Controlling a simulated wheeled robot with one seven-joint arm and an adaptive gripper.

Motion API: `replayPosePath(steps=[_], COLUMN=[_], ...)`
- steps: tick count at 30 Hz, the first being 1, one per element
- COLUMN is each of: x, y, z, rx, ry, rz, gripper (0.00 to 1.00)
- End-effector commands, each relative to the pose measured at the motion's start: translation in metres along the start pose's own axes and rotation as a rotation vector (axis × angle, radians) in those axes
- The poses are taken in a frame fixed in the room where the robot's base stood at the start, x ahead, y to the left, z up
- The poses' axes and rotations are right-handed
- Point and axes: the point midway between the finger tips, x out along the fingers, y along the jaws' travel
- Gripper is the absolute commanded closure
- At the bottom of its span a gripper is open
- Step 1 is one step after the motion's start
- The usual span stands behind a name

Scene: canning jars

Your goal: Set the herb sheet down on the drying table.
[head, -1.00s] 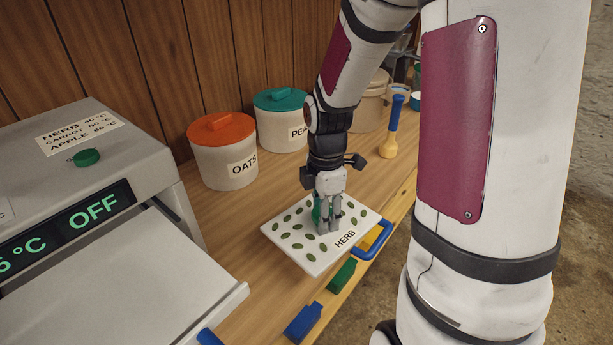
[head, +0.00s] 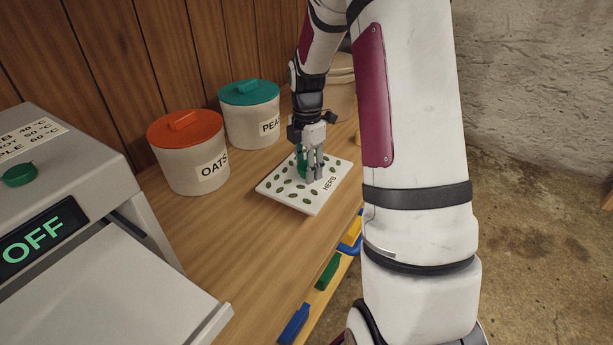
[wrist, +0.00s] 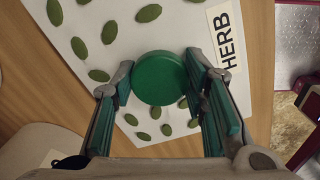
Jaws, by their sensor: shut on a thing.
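The herb sheet (head: 284,195) is a white square sheet with several green leaves and a HERB label. It also shows in the wrist view (wrist: 175,40). My gripper (head: 314,172) is shut on the green round knob in the middle of the sheet; the knob shows between the fingers in the wrist view (wrist: 159,77). The sheet is over the wooden table (head: 235,235), near its front edge. I cannot tell whether it touches the wood or hangs just above it.
An orange-lidded OATS crock (head: 190,160) and a teal-lidded PEA-labelled crock (head: 247,118) stand at the back. A grey dryer (head: 60,180) reading OFF, with a light panel (head: 125,290) in front, is at left. Blue (head: 294,325) and green (head: 328,270) blocks line the front edge. Wood left of the sheet is bare.

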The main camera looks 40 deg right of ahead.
Motion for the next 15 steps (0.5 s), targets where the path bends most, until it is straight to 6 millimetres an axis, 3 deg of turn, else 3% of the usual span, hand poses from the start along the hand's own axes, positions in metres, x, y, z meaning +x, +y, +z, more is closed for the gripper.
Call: replayPosePath(steps=[5, 12, 15], x=[0.005, 0.034, 0.036], y=[0.005, 0.004, 0.005], z=[0.004, 0.004, 0.004], rx=[-0.001, -0.001, -0.001], ry=[0.001, 0.000, -0.001], rz=[-0.001, -0.002, -0.001], gripper=[0.92, 0.92, 0.92])
